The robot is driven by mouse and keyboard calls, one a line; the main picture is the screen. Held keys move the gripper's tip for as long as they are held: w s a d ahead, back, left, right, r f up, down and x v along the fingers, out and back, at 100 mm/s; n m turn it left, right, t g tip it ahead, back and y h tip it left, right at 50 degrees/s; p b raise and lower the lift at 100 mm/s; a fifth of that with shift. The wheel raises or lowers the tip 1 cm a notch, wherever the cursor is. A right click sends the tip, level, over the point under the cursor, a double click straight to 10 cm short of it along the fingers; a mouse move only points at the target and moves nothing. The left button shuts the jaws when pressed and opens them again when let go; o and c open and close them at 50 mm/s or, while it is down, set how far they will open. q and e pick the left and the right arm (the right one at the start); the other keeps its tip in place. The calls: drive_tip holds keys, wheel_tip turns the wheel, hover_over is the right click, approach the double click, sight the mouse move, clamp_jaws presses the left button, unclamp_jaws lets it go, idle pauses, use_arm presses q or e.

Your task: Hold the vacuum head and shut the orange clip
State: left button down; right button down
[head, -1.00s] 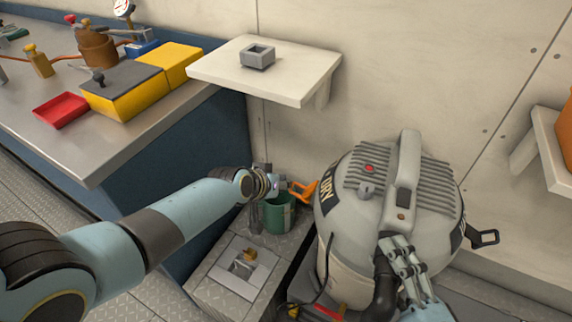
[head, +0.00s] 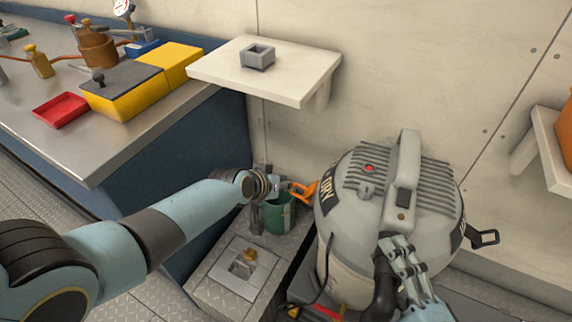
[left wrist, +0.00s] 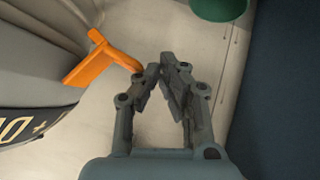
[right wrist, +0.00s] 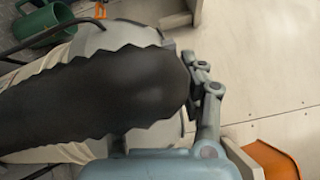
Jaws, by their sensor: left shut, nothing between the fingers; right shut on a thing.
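The vacuum head (head: 350,175) is the grey ribbed dome with a top handle. The orange clip (head: 303,191) sticks out from its left side. The clip also shows in the left wrist view (left wrist: 98,62), swung out from the grey body. My left gripper (head: 277,187) is shut and empty just left of the clip. In the left wrist view its fingertips (left wrist: 168,66) are close to the clip's free end; I cannot tell whether they touch. My right gripper (head: 391,244) is shut at the lower end of the vacuum head's handle. A black ribbed hose (right wrist: 100,95) hides most of its grip in the right wrist view.
A white shelf (head: 300,85) overhangs behind. A metal bench (head: 130,135) is at left. A black clip (head: 484,237) stands out on the vacuum's right side.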

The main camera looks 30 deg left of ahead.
use_arm(q)
drive_tip(key=shift+r, duration=0.15)
use_arm(e)
drive_tip(key=shift+s+f, duration=0.1)
drive_tip(key=shift+f, duration=0.1)
idle(0.3)
use_arm(q)
drive_tip(key=shift+r, duration=0.65)
drive_tip(key=s+a+r, duration=0.7)
drive_tip(key=s, duration=0.1)
drive_tip(key=shift+a, duration=0.25)
drive_tip(key=shift+r, duration=0.1)
